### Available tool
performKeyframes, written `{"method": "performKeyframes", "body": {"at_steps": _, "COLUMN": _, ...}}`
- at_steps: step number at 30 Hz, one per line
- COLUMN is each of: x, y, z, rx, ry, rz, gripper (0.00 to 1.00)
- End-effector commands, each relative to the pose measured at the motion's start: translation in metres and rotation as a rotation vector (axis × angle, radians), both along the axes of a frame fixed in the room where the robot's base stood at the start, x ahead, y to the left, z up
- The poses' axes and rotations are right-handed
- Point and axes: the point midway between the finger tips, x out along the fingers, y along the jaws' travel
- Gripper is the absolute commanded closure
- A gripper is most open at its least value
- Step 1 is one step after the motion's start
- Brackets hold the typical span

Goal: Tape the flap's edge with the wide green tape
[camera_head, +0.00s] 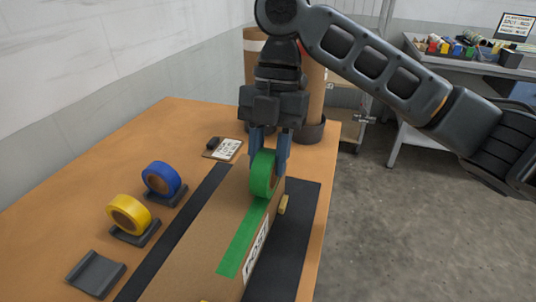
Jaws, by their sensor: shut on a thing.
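My gripper (270,147) points down and is shut on the green tape roll (262,174), held upright over the far part of the cardboard box (196,255). A green tape strip (242,241) lies along the box top near its right edge. It runs from near the front up to the roll. The flap's edge is under or beside the strip, and I cannot make it out clearly. A white label (256,249) is on the box's right side. The roll's bottom is at or very near the box top.
Blue tape (160,178) and yellow tape (128,214) stand in dark holders left of the box. An empty holder (96,273) is at front left. A small card (222,148) lies behind. A brown cylinder (312,85) stands behind my gripper.

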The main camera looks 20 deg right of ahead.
Motion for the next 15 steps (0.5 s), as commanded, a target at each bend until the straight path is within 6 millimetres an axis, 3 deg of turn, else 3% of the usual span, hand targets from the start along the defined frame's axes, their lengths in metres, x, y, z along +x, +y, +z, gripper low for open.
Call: {"method": "performKeyframes", "body": {"at_steps": 15, "x": 0.0088, "y": -0.0069, "z": -0.0015, "rx": 0.001, "ry": 0.0, "rz": -0.001, "gripper": 0.91}}
